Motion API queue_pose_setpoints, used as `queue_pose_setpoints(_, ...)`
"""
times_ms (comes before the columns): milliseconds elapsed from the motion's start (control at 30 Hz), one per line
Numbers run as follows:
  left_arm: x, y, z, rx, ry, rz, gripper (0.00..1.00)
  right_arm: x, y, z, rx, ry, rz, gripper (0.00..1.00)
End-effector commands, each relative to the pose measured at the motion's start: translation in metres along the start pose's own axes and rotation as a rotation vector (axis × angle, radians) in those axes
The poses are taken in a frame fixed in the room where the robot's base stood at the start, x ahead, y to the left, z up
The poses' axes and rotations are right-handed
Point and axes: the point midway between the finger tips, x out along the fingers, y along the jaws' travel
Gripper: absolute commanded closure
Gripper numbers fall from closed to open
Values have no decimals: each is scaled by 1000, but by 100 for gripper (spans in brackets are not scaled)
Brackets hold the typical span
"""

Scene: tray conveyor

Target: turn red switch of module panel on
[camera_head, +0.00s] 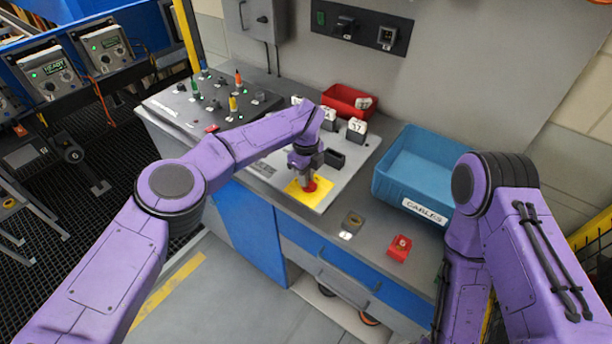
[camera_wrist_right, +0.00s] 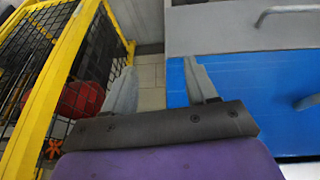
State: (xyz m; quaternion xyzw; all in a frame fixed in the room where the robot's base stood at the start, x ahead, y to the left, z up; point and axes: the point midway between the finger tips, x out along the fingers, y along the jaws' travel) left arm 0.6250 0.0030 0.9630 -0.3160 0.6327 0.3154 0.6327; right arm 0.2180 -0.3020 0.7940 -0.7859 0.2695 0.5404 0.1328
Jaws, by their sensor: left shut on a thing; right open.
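The red switch (camera_head: 311,186) sits on a yellow plate (camera_head: 293,188) near the front of the grey module panel (camera_head: 328,193). My left gripper (camera_head: 308,177) points down onto the switch and is shut on it. The fingers hide the upper part of the switch, and I cannot tell its setting. My right gripper (camera_wrist_right: 161,88) is open and empty in the right wrist view, above the floor beside a blue cabinet front (camera_wrist_right: 245,85). It is not clearly seen in the head view.
A blue bin marked CABLES (camera_head: 425,208) stands right of the panel. A red box with a button (camera_head: 399,248) and a small dark box (camera_head: 353,223) lie on the counter. A red tray (camera_head: 347,101) and numbered blocks are behind. A yellow-framed cage (camera_wrist_right: 68,85) stands near my right gripper.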

Motion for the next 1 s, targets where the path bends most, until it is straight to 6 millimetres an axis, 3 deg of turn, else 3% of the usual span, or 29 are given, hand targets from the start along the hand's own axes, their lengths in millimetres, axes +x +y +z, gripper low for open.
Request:
queue_pose_setpoints(500,6,-4,0,347,-4,1,100,42,-4,18,0,0,0,43)
queue_pose_setpoints(1000,2,-8,-3,821,-1,3,100,56,-5,23,0,0,0,43)
